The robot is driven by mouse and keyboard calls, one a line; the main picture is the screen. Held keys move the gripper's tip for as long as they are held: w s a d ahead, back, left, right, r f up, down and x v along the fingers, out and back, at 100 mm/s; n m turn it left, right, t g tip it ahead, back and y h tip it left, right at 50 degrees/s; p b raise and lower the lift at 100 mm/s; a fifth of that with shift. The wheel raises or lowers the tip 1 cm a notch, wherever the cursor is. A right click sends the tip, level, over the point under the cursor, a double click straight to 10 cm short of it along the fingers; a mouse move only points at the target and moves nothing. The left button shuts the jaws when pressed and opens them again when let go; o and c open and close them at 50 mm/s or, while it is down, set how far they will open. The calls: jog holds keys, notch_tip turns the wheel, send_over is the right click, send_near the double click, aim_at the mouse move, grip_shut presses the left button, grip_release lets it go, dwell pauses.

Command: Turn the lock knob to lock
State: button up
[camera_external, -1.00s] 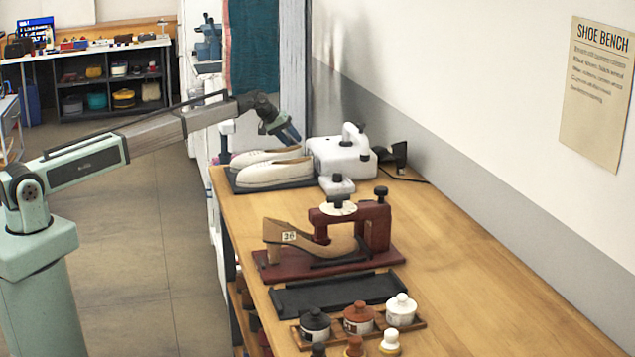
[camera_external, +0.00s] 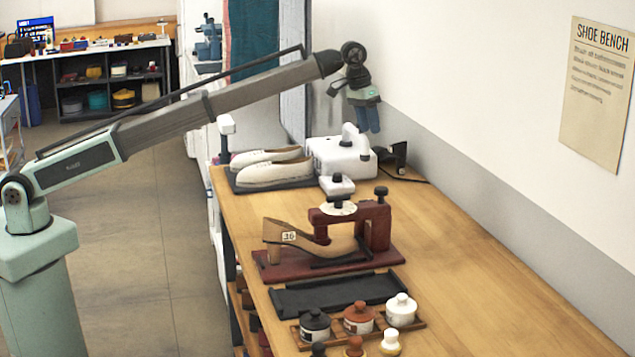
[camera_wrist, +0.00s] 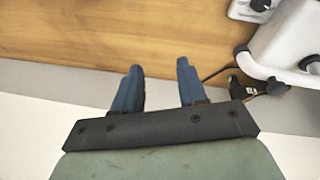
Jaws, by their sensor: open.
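A dark red shoe-stretching stand (camera_external: 377,228) clamps a tan heeled shoe (camera_external: 283,235) on the bench. It has a black knob (camera_external: 381,191) on its upright and another black knob (camera_external: 338,199) over a white dial (camera_external: 327,209); which is the lock knob I cannot tell. My gripper (camera_external: 368,130) points down above the far right of the bench, behind the white machine (camera_external: 335,158) and well away from the stand. In the wrist view my gripper (camera_wrist: 159,67) shows two blue fingers apart, with nothing between them.
White shoes (camera_external: 275,172) sit left of the white machine. A small white box with a black knob (camera_external: 337,178) stands in front of it. A black tray (camera_external: 340,293) and lidded jars (camera_external: 358,317) lie nearer. The bench's right side is clear; a wall bounds it.

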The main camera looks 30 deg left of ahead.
jog(key=s+d+f+m+y, duration=0.1)
jog(key=s+d+m, duration=0.15)
jog(key=s, duration=0.55)
jog(key=s+d+m+y, duration=0.1)
jog(key=s+d, duration=0.3)
jog(key=s, duration=0.4)
jog(key=shift+g, duration=0.4)
jog(key=f, duration=1.3)
jog(key=shift+w+d+f, duration=0.15)
jog(key=shift+d+f, duration=0.05)
jog(key=shift+f, duration=0.2)
grip_shut()
